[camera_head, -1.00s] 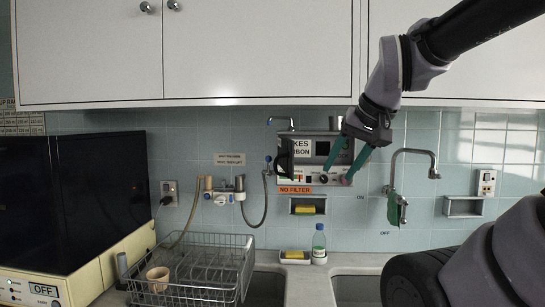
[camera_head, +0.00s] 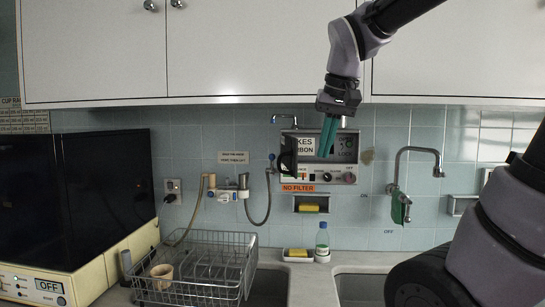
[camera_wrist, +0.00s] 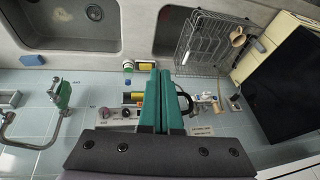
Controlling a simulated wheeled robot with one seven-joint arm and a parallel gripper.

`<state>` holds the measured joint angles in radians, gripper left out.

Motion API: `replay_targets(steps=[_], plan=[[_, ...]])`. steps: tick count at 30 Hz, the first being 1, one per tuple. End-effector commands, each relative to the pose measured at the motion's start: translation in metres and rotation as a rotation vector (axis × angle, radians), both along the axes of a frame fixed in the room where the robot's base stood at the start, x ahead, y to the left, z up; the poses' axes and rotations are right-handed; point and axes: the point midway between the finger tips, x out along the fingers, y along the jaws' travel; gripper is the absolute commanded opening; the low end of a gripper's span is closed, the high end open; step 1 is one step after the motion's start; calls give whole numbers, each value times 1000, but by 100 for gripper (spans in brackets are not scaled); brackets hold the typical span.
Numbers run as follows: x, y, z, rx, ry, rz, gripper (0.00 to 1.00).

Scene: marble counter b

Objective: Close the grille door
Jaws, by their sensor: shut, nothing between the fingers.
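My gripper (camera_head: 325,154) has teal fingers closed together and pointing down, with nothing between them. In the head view it hangs in front of the labelled wall unit (camera_head: 320,177), covering part of its face. The unit has a black handle-like part (camera_head: 289,152) at its left, a row of controls below and a sign with "LOCK" at its right. I cannot clearly make out a grille door or how far it stands open. In the wrist view the closed fingers (camera_wrist: 157,72) hide much of the unit; a black curved handle (camera_wrist: 186,103) shows beside them.
White cupboards (camera_head: 260,50) hang above. A wire dish rack (camera_head: 205,262) with a cup (camera_head: 161,276) stands below left, beside a dark-fronted machine (camera_head: 75,195). A bottle (camera_head: 322,238) stands on the counter behind the sinks. A tap (camera_head: 402,180) projects from the wall at right.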

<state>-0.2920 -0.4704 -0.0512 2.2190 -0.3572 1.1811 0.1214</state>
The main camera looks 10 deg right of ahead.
Motion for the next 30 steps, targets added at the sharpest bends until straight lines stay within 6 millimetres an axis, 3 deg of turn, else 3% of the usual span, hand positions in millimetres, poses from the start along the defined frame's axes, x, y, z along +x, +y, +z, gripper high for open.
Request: replay_targets(steps=[3, 9, 12, 16, 21, 26, 30], plan=[[39, 33, 12, -137, 77, 53, 0], [94, 102, 28, -385, 91, 59, 0], [110, 139, 34, -482, 59, 45, 0], [120, 173, 39, -557, 14, 21, 0], [124, 186, 40, -590, -11, 6, 0], [131, 177, 24, -591, -7, 5, 0], [142, 164, 0, -592, -5, 6, 0]])
